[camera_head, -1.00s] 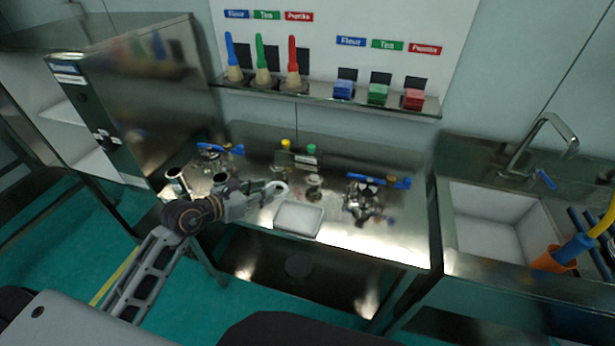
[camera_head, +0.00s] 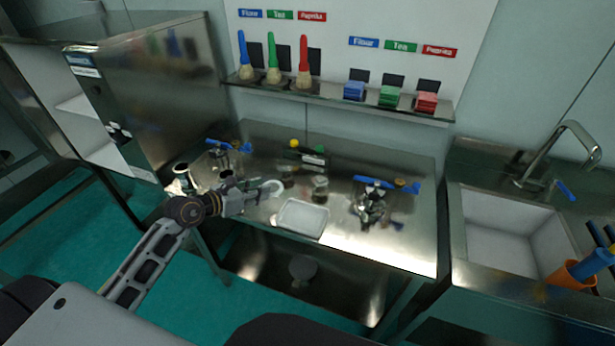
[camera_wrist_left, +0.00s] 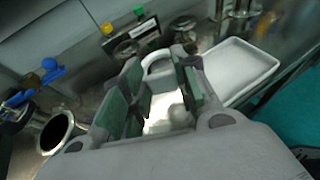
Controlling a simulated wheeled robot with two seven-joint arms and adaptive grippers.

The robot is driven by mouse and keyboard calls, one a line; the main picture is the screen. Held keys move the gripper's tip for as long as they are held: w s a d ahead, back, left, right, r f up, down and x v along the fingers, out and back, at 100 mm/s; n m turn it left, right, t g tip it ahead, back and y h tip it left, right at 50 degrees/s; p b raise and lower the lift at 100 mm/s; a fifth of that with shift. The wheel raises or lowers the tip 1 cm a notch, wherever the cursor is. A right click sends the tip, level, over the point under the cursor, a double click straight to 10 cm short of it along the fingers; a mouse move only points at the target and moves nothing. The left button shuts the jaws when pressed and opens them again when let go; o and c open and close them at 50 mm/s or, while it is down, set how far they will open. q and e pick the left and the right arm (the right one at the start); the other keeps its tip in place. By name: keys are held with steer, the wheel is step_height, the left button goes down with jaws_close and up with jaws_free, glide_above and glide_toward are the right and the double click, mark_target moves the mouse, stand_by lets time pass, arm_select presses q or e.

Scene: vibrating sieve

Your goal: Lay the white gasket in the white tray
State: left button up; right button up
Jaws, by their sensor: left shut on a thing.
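The white gasket (camera_head: 272,188) is a pale ring at the fingertips of my left gripper (camera_head: 258,194). In the left wrist view the gasket (camera_wrist_left: 158,66) shows at the far end of the green-padded fingers (camera_wrist_left: 158,92), which are shut on it. The white tray (camera_head: 302,217) is a shallow rectangle on the steel table, just right of and nearer than the gasket. It also shows in the left wrist view (camera_wrist_left: 240,72), right of the fingers, and looks empty. The gasket is beside the tray, not over it. My right gripper is not in view.
Metal fittings with blue handles stand at the table's left (camera_head: 222,158) and right (camera_head: 370,203). Small metal parts (camera_head: 320,188) stand behind the tray. An open metal cylinder (camera_head: 182,180) is left of my gripper. A sink (camera_head: 505,225) lies to the right.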

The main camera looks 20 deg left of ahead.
arm_select(q)
steer(key=shift+w+d, duration=0.1)
steer(key=shift+w, duration=0.05)
steer(key=p, duration=0.1)
glide_above(293, 192)
steer(key=s+a, duration=0.1)
steer(key=s, duration=0.2)
steer(key=shift+a+f, duration=0.2)
steer(key=shift+f, duration=2.65)
steer(key=shift+x, duration=0.8)
steer(key=shift+w+d+f, duration=0.15)
steer(key=shift+w+f, duration=0.2)
steer(key=shift+f, duration=0.1)
steer(key=shift+w+d+f, duration=0.2)
steer(key=shift+w+f, duration=0.15)
steer(key=shift+f, duration=0.1)
steer(key=shift+f, duration=0.1)
steer(key=o, duration=0.8)
